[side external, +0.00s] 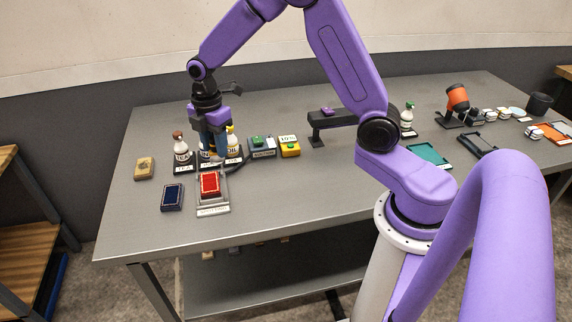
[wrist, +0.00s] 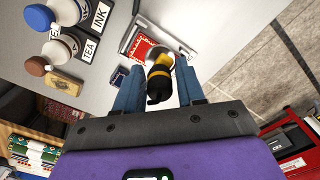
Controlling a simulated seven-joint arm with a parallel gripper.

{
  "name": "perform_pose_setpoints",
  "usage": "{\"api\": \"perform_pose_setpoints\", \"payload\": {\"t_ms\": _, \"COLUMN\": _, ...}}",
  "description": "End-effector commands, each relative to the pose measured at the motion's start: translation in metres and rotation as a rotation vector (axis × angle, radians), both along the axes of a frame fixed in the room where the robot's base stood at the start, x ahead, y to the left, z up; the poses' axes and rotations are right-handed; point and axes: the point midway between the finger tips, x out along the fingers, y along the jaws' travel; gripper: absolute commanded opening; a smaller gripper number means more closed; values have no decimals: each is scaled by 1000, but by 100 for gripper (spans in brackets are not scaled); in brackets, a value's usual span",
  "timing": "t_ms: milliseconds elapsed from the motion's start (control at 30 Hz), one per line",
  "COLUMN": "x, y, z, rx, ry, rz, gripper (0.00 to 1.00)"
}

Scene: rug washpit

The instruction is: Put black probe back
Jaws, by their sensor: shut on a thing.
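My gripper (side external: 213,150) points down over the left part of the table, by the row of labelled bottles. In the wrist view its two blue fingers (wrist: 160,76) are on either side of the black probe (wrist: 159,88), which has a yellow band, and are shut on it. In the side view the fingers and bottles mostly hide the probe. A dark cable (side external: 239,164) runs near the gripper towards a grey meter box (side external: 262,148) with a green top. The probe's holder cannot be made out clearly.
A red rug sample (side external: 210,184) lies in a grey frame (side external: 213,208) just in front. Labelled bottles (side external: 181,150) stand close to the gripper. A blue pad (side external: 171,197), a tan block (side external: 144,168) and a yellow box (side external: 289,147) are nearby. The table's front middle is clear.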

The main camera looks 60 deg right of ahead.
Motion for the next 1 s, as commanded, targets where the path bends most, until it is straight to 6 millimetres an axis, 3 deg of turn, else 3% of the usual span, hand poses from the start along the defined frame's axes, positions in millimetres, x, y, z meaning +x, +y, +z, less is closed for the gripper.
{"api": "perform_pose_setpoints", "payload": {"t_ms": 200, "x": -54, "y": -63, "z": -11, "rx": -1, "ry": 3, "rz": -28, "gripper": 8}}
{"api": "perform_pose_setpoints", "payload": {"t_ms": 400, "x": -102, "y": -102, "z": -20, "rx": 0, "ry": 0, "rz": -43, "gripper": 8}}
{"api": "perform_pose_setpoints", "payload": {"t_ms": 633, "x": -129, "y": -119, "z": -27, "rx": 0, "ry": 1, "rz": -49, "gripper": 8}}
{"api": "perform_pose_setpoints", "payload": {"t_ms": 1000, "x": -131, "y": -120, "z": -68, "rx": -1, "ry": 2, "rz": -50, "gripper": 8}}
